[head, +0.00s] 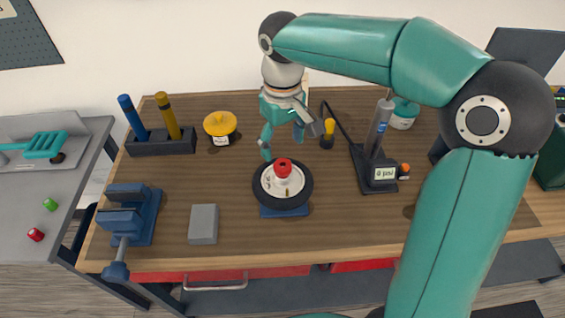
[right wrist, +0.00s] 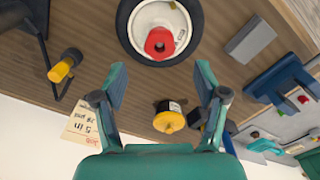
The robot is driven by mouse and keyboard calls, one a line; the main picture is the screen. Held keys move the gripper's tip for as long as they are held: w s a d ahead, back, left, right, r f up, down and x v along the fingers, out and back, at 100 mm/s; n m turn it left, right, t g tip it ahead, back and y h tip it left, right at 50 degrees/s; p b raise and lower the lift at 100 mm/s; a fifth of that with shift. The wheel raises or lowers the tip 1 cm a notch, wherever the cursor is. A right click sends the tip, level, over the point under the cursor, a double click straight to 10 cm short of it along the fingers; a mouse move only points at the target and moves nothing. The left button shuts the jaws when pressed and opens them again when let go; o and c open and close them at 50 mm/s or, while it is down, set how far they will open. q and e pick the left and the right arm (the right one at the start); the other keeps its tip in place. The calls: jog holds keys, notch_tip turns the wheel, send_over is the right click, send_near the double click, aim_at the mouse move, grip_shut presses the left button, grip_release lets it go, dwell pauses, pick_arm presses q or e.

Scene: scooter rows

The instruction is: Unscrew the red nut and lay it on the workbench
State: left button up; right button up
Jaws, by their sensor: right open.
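The red nut (head: 283,167) sits on the hub at the centre of a small black-tyred wheel (head: 262,197) with a white rim. The wheel lies on a blue stand (head: 285,211) on the wooden workbench (head: 340,222). In the right wrist view the nut (right wrist: 160,43) shows a dark hole in its middle, ahead of my fingers. My right gripper (head: 284,142) is open and empty, just behind and above the wheel, apart from the nut; its fingers also show in the right wrist view (right wrist: 161,88). My left gripper is not in view.
A blue vise (head: 128,217) and grey block (head: 203,224) stand left of the wheel. Behind are a yellow-lidded jar (head: 220,126) and a dark holder (head: 160,142) with two handles. A pump with gauge (head: 384,174) stands right. Bench space in front of the wheel is clear.

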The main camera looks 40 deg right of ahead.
aim_at(282, 167)
notch_tip(282, 167, down, 7)
jog(key=shift+f, duration=0.1)
dwell(0.4)
jog(key=c, duration=1.2)
jog(key=n+p, duration=0.1)
jog(key=n, duration=0.4)
jog(key=shift+p, duration=0.4)
jog(key=n+p, duration=0.1)
jog(key=n, duration=0.5)
jog(key=shift+p, duration=0.3)
jog(key=n+p, duration=0.1)
jog(key=n, duration=0.4)
jog(key=shift+r+p, duration=0.2)
jog(key=shift+p, duration=0.15)
jog(key=n+p, duration=0.1)
jog(key=n, duration=0.3)
jog(key=shift+p, duration=0.3)
jog(key=shift+f+n, duration=0.1)
jog(key=shift+n, duration=0.8)
